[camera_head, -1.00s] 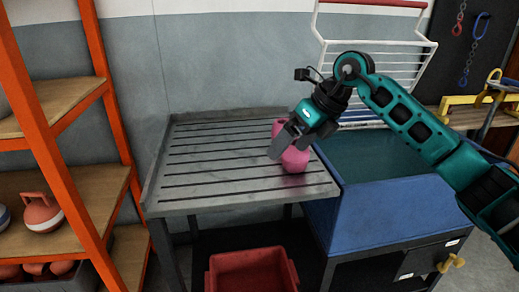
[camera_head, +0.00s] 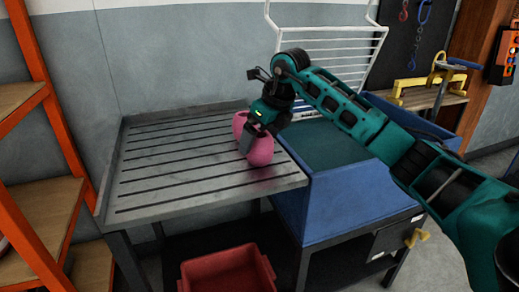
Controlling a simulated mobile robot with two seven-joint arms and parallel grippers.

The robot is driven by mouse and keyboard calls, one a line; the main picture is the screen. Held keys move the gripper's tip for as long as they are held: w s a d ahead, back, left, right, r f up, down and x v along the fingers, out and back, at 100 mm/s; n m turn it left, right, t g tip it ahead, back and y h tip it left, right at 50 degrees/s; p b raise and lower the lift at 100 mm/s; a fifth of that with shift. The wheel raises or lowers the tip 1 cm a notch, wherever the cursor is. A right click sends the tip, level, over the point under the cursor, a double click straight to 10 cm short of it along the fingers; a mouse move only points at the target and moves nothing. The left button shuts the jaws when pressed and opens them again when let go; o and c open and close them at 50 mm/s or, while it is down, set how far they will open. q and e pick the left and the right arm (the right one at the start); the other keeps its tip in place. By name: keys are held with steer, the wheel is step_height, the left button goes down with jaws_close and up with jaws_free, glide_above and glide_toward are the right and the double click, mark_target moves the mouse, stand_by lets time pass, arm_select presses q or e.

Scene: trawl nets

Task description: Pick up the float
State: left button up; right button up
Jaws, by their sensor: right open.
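A pink float (camera_head: 262,152) rests on the slotted grey metal table, near its right edge. Pink also shows to the upper left of the gripper finger; I cannot tell whether it is the same float or a second one. My right gripper (camera_head: 250,139) is open, with a grey finger in front of the pink surface and hiding part of it. I cannot tell whether the finger touches it. My left gripper is not in view.
The slotted table (camera_head: 170,165) is otherwise bare. A blue tub (camera_head: 330,195) adjoins it on the right, with a white wire rack (camera_head: 325,55) behind. A red bin (camera_head: 228,270) sits below. An orange-framed shelf (camera_head: 60,130) stands at left.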

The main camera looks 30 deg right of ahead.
steer(key=x, duration=0.4)
steer(key=shift+d, duration=0.15)
steer(key=shift+c, duration=0.3)
steer(key=c, duration=0.9)
